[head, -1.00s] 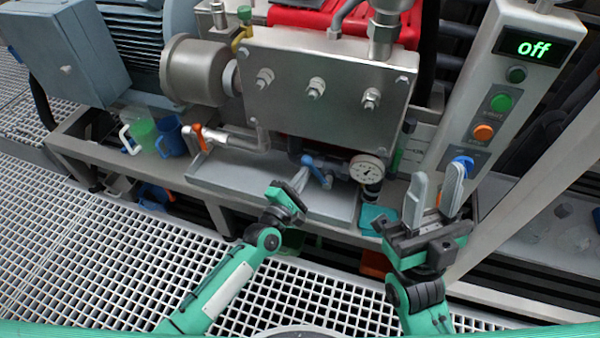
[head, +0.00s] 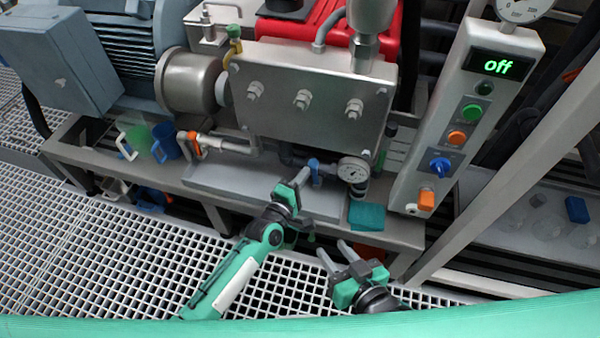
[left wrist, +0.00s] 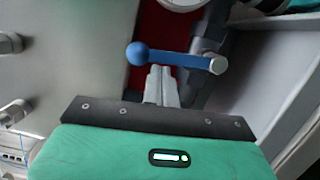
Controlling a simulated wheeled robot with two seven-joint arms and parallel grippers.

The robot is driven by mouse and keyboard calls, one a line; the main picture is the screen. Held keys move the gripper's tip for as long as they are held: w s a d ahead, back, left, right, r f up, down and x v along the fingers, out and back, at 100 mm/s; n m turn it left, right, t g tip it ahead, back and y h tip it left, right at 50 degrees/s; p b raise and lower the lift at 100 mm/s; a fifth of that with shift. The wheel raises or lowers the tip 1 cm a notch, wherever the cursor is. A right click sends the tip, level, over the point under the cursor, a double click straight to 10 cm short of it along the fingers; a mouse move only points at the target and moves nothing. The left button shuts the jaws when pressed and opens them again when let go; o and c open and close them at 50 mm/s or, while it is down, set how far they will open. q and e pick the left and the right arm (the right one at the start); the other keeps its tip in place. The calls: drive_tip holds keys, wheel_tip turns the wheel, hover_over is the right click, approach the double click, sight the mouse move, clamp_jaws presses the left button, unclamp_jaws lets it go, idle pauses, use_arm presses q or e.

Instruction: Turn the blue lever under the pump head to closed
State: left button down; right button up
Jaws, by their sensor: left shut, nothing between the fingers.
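The blue lever (head: 314,168) sits on the pipework under the steel pump head (head: 308,92). In the left wrist view the lever (left wrist: 175,58) lies crosswise, with a round knob at its left end and its pivot at the right. My left gripper (head: 302,176) is shut and empty, and its fingertips (left wrist: 161,72) are right at the lever's bar. I cannot tell whether they touch it. My right gripper (head: 335,250) is open and empty, low in front of the frame and away from the lever.
A pressure gauge (head: 353,170) is close right of the lever. An orange-handled valve (head: 193,143) is to the left. A teal cloth (head: 366,215) lies on the frame. The control panel (head: 443,120) reads "off". Mugs (head: 165,141) stand at the left.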

use_arm(q)
drive_tip(key=shift+s+d+r+p, duration=0.1)
drive_tip(key=shift+d+r+p, duration=0.1)
drive_tip(key=shift+d+p, duration=0.2)
use_arm(e)
drive_tip(key=shift+d+f+g+h, duration=0.2)
drive_tip(key=shift+d+g+h, duration=0.3)
drive_tip(key=shift+d+g, duration=0.35)
drive_tip(key=shift+d, duration=0.1)
use_arm(q)
drive_tip(key=shift+s, duration=0.15)
